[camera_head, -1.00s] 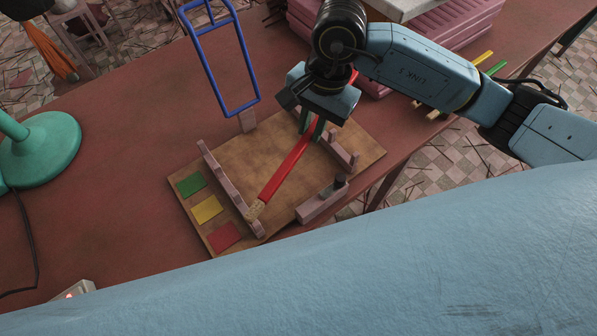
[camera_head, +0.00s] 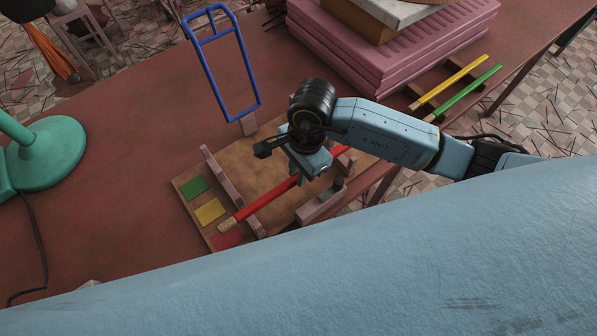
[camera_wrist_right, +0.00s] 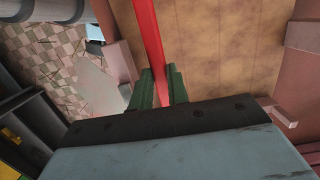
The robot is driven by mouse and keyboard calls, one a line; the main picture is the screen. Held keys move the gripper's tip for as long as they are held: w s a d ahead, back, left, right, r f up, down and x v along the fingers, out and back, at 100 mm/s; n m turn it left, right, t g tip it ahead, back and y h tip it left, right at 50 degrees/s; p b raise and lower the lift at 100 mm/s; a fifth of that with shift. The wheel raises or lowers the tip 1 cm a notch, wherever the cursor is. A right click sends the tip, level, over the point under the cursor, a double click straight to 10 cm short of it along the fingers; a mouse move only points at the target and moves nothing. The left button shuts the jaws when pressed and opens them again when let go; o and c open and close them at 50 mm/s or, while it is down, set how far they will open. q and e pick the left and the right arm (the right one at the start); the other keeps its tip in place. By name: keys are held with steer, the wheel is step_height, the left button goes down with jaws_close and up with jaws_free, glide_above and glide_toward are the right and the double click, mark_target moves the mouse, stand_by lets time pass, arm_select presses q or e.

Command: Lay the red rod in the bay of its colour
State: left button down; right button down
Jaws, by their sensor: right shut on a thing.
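The red rod (camera_head: 262,199) is gripped by my right gripper (camera_head: 308,175), which is shut on it over the wooden board (camera_head: 250,173). The rod's tan end points to the lower left and shows over the red patch (camera_head: 228,240); the gripper hides its middle. In the right wrist view the rod (camera_wrist_right: 149,45) runs between the green fingers (camera_wrist_right: 157,88). Green (camera_head: 194,187) and yellow (camera_head: 209,211) patches lie beside the red one. Pink notched rails (camera_head: 222,172) stand on the board. I cannot tell whether the rod touches the rail. My left gripper is not in view.
A yellow rod (camera_head: 450,82) and a green rod (camera_head: 468,94) lie on supports at the right. Pink stacked trays (camera_head: 390,50) stand behind. A blue frame (camera_head: 232,70) stands behind the board, and a green lamp base (camera_head: 48,152) is at the left.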

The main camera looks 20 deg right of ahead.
steer(key=shift+f, duration=0.75)
steer(key=shift+f, duration=0.1)
steer(key=shift+f+b, duration=0.4)
steer(key=shift+b, duration=0.1)
steer(key=c, duration=1.4)
jaws_free()
steer(key=shift+o, duration=0.2)
